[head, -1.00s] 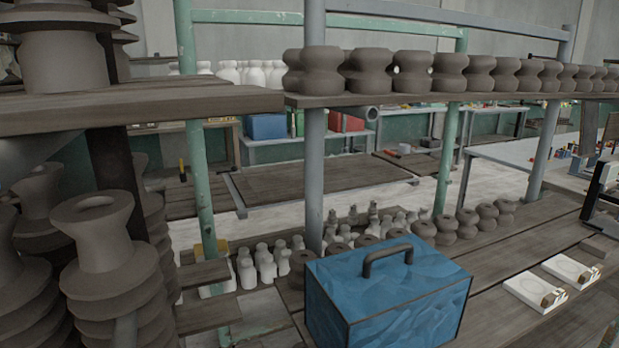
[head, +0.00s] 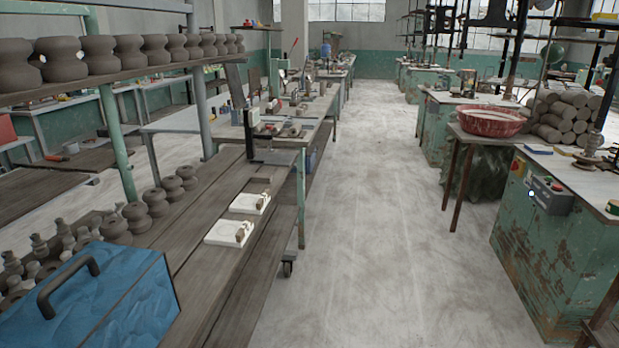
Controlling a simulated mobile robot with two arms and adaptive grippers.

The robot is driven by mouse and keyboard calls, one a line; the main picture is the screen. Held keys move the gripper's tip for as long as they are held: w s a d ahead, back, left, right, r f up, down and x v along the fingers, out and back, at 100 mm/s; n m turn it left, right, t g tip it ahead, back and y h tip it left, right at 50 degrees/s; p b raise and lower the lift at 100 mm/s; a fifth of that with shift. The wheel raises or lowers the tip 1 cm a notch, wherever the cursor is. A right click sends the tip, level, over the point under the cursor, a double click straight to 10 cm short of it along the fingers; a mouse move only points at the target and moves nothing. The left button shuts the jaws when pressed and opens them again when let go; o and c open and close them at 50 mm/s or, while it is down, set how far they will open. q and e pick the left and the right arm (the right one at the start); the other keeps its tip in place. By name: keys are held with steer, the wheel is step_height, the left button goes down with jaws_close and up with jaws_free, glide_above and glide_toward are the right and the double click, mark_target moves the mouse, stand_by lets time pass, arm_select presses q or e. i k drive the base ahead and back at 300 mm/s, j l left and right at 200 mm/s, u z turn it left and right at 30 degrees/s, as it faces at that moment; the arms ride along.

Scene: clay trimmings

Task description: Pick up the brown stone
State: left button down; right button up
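No object shows clearly as a brown stone. Small brown pieces sit at the right ends of two white slabs on the wooden shelf: one on the nearer slab (head: 222,233) and one on the farther slab (head: 243,203). They are too small to tell what they are. Neither of my grippers is in view.
A blue toolbox (head: 120,290) stands at the lower left, beside rows of dark clay pieces. A red basin (head: 490,122) stands on a table at the right, near stacked clay cylinders (head: 566,112). The pale floor (head: 350,220) between the benches is clear.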

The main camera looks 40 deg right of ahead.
mark_target(257, 177)
steer(key=z, duration=1.15)
steer(key=i+l+z, duration=0.1)
steer(key=i, duration=0.4)
steer(key=i+l+z, duration=0.1)
steer(key=i+l, duration=0.15)
steer(key=i, duration=0.2)
steer(key=i+l+z, duration=0.1)
steer(key=i, duration=0.4)
